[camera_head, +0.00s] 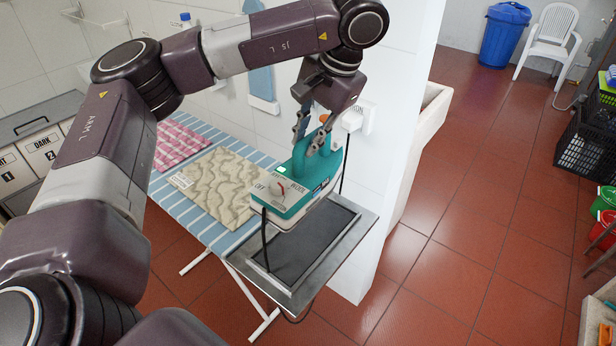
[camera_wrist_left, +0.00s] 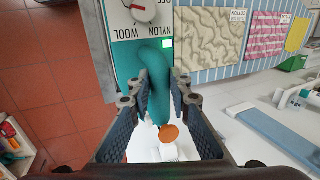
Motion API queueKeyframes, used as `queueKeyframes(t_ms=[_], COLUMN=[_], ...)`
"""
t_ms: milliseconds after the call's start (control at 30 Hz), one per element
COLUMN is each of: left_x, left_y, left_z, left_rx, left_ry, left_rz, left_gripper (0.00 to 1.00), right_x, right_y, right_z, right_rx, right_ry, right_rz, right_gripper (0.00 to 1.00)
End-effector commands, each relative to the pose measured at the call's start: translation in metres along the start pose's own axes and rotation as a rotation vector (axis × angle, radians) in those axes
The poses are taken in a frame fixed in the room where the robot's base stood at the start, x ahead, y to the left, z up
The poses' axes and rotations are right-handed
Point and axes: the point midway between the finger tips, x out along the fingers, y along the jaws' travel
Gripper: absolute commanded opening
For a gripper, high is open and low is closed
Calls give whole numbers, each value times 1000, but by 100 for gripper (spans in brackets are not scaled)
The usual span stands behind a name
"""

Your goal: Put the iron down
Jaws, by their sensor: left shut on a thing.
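The iron (camera_head: 318,190) is teal with a pale dial face, a red pointer and a lit green light. My left gripper (camera_head: 308,140) is shut on its handle from above. The iron is over the dark metal rest (camera_head: 350,205) at the near end of the ironing board; I cannot tell if it touches the rest. In the left wrist view, the handle (camera_wrist_left: 160,95) lies between the two fingers (camera_wrist_left: 157,88) of my left gripper, with the dial (camera_wrist_left: 143,10) beyond. My right gripper is not in view.
The striped ironing board (camera_head: 215,232) holds a beige patterned cloth (camera_head: 215,182) and a pink checked cloth (camera_head: 178,142). A black cord hangs by the rest. A white wall stands close right of the iron. Red floor lies open further right, with crates (camera_head: 590,110) at the edge.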

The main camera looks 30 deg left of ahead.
Motion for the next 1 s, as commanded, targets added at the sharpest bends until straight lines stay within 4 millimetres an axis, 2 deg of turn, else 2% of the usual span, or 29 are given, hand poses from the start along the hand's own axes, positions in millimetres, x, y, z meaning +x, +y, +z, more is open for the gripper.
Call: queueKeyframes(t_ms=[200, 700, 833, 1000], left_x=[38, 115, 128, 136], left_y=[14, 42, 47, 49], left_z=[1, 0, -1, -1], left_rx=[0, 0, -1, -2], left_ry=[-1, 1, 2, 5], left_rz=[1, 1, 1, 0], left_gripper=[0, 0, 0, 0], right_x=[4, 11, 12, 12], right_y=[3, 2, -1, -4], right_z=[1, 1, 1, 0], right_rx=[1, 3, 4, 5], right_ry=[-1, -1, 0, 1], right_rz=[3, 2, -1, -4], right_gripper=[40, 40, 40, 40])
